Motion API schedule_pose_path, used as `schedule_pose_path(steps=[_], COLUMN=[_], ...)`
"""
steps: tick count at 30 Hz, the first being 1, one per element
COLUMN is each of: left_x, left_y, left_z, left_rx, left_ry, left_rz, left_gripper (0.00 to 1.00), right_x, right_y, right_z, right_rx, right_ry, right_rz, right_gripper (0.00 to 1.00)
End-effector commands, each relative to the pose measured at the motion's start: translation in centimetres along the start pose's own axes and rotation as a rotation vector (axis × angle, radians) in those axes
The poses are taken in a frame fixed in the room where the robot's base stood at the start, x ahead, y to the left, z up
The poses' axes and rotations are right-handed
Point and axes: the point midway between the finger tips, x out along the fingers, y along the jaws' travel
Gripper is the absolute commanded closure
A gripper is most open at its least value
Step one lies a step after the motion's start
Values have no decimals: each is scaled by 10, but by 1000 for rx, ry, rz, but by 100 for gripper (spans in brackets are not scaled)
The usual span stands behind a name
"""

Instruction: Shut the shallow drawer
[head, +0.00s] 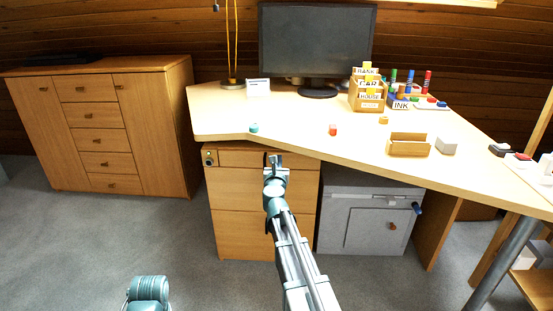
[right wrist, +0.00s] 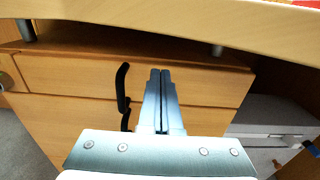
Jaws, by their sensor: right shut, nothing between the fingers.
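The shallow drawer is the thin top drawer (head: 235,158) of the wooden drawer unit under the desk. Its pale wood front (right wrist: 205,85) fills much of the right wrist view, with a dark handle (right wrist: 122,85) on it. My right gripper (head: 275,158) is shut and empty in front of this drawer. In the right wrist view its fingertips (right wrist: 160,74) overlap the drawer front, just right of the handle. I cannot tell whether they touch it, or how far the drawer stands out. My left gripper is out of view.
The desk top (head: 290,118) overhangs the drawer unit, close above my right gripper. Deeper drawers (head: 235,187) lie below. A grey cabinet (head: 340,225) stands to the right. A wooden cabinet (head: 155,130) stands at the left, with clear carpet (head: 120,225) in front.

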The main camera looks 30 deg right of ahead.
Motion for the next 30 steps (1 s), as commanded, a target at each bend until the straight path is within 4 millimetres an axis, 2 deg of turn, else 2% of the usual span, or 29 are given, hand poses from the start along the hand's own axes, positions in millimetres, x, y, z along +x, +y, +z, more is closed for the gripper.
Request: schedule_pose_path(steps=[1, 6, 13, 18, 26, 28, 30], left_x=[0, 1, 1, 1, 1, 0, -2], left_y=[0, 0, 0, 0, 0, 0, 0], left_z=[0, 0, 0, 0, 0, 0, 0], left_rx=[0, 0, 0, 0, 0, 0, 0], left_ry=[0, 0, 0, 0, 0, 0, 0], left_rz=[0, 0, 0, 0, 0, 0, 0], left_gripper=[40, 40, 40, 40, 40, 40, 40], right_x=[-14, -56, -102, -113, -112, -114, -117], right_y=[-4, -4, -4, -3, -2, 2, 18], right_z=[0, -1, -1, -1, -1, 1, 5], right_rx=[1, 2, 2, 2, 2, -16, -78], right_ry=[0, 0, 1, 1, 0, -3, -14], right_rz=[1, 2, 2, 2, 2, 17, 68], right_gripper=[100, 100, 100, 100, 100, 100, 100])
